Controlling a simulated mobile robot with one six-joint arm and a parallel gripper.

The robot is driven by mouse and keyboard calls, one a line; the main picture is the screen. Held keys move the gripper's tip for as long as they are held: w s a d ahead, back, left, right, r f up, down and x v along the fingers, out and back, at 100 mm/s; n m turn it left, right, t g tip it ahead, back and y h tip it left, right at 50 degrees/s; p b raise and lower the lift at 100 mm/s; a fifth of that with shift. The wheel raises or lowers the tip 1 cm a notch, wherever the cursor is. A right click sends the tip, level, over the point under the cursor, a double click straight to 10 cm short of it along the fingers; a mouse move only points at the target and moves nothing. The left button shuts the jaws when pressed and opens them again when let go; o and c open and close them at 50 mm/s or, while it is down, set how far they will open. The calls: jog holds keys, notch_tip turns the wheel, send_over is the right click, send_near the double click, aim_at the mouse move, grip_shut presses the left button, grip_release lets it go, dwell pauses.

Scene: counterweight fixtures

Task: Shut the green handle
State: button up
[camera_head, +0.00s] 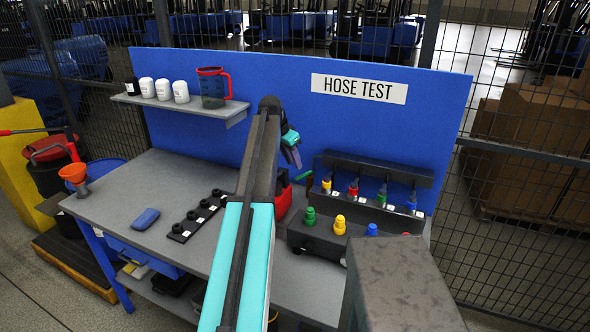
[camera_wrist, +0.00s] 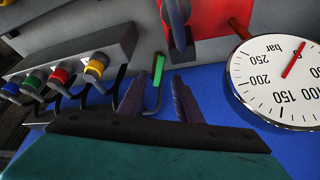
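The green handle (camera_head: 303,174) is a small slim bar at the blue back panel, left of the hose fixture. In the wrist view the green handle (camera_wrist: 158,69) shows between and just beyond my fingertips. My gripper (camera_head: 292,157) is in front of the panel, slightly above and left of the handle. In the wrist view my gripper (camera_wrist: 160,84) has its two dark fingers spread apart with nothing held between them. I cannot tell whether a finger touches the handle. The handle's mount is not clear.
A red part (camera_wrist: 208,20) and a pressure gauge (camera_wrist: 280,75) sit beside the handle. The dark hose fixture (camera_wrist: 75,60) has coloured connectors. The grey bench (camera_head: 150,185) holds a black socket strip (camera_head: 200,215) and a blue item (camera_head: 146,219). A shelf (camera_head: 185,106) holds bottles and a jug.

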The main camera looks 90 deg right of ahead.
jog(key=b+v, duration=0.1)
jog(key=v, duration=0.6)
jog(key=shift+b, duration=0.3)
jog(key=shift+w+f, duration=0.1)
